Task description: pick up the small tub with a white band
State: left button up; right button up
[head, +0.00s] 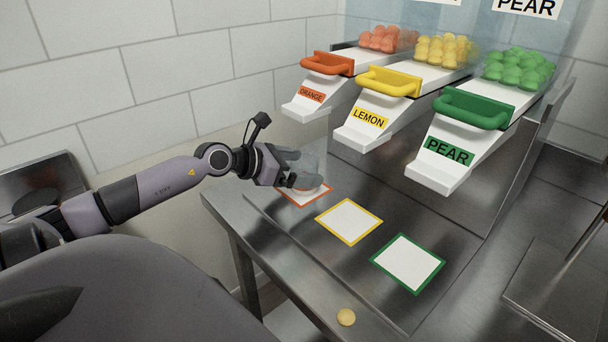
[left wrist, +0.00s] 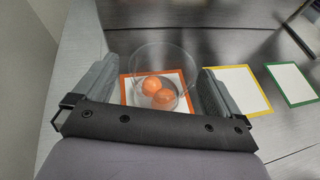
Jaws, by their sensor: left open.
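A small clear tub (left wrist: 165,62) with two orange gummies (left wrist: 158,92) in it stands on the orange-bordered white square (left wrist: 128,92). I cannot make out a white band on it. In the head view the tub (head: 309,163) is partly hidden by my left gripper (head: 298,172). My left gripper is open, with one finger on each side of the tub in the left wrist view (left wrist: 155,84). I cannot tell whether the fingers touch it. My right gripper is not in view.
Yellow-bordered (head: 349,221) and green-bordered (head: 408,263) squares lie empty to the right. Orange (head: 327,64), yellow (head: 388,81) and green (head: 473,109) handles sit on chutes above, with gummies behind. A loose yellow gummy (head: 346,317) lies near the front edge.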

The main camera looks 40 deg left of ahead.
pick_arm(q)
jog(key=shift+x, duration=0.8)
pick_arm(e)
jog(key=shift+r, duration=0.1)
pick_arm(q)
jog(key=c, duration=1.1)
jog(key=shift+c, duration=0.2)
jog(key=shift+r, duration=0.15)
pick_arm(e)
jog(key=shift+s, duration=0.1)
